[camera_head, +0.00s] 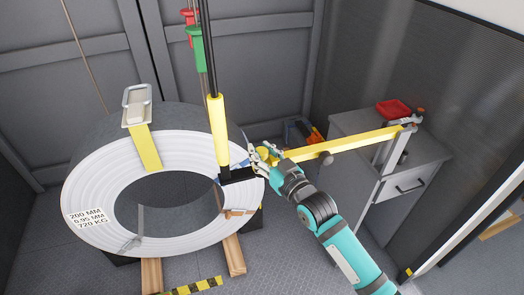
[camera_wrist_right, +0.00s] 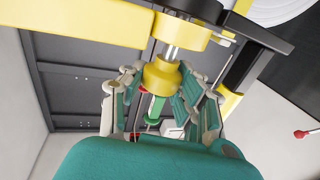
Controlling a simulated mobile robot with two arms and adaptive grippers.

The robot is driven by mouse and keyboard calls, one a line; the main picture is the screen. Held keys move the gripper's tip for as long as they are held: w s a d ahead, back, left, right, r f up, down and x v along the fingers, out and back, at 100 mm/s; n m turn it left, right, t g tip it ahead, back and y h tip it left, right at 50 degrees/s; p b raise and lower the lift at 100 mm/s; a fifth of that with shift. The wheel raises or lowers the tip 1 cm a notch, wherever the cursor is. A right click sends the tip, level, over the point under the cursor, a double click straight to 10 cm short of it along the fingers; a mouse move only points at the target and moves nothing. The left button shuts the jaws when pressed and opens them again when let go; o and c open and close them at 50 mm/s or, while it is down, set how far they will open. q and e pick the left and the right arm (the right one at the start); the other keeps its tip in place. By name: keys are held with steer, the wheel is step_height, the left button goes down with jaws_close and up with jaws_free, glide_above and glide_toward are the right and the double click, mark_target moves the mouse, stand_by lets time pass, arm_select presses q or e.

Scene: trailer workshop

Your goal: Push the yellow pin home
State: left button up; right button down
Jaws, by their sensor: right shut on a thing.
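The yellow pin (camera_wrist_right: 161,76) shows in the wrist view as a round yellow knob on a bright metal shank. The shank runs up into a yellow collar (camera_wrist_right: 180,32), and a bare stretch of metal shows between knob and collar. My right gripper (camera_wrist_right: 158,92) has its fingers on both sides of the knob and is shut on it. In the head view my right gripper (camera_head: 259,162) is at the left end of a yellow beam (camera_head: 345,144), by the yellow post. The yellow pin (camera_head: 264,153) is partly hidden there by the fingers. My left gripper is not in view.
A large steel coil (camera_head: 90,190) stands left of the gripper, on wooden blocks (camera_head: 235,256). A yellow upright post (camera_head: 218,130) rises beside its rim. A grey cabinet (camera_head: 352,122) with a red tray (camera_head: 393,110) stands at right. Green (camera_head: 199,50) and red handles hang behind.

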steer(key=shift+f+b, duration=0.45)
steer(key=shift+f, duration=0.35)
steer(key=c, duration=0.9)
jaws_free()
steer(key=shift+s+d, duration=0.1)
steer(key=shift+s+d+f, duration=0.1)
steer(key=shift+s+d, duration=0.1)
steer(key=shift+s, duration=0.15)
steer(key=v, duration=1.1)
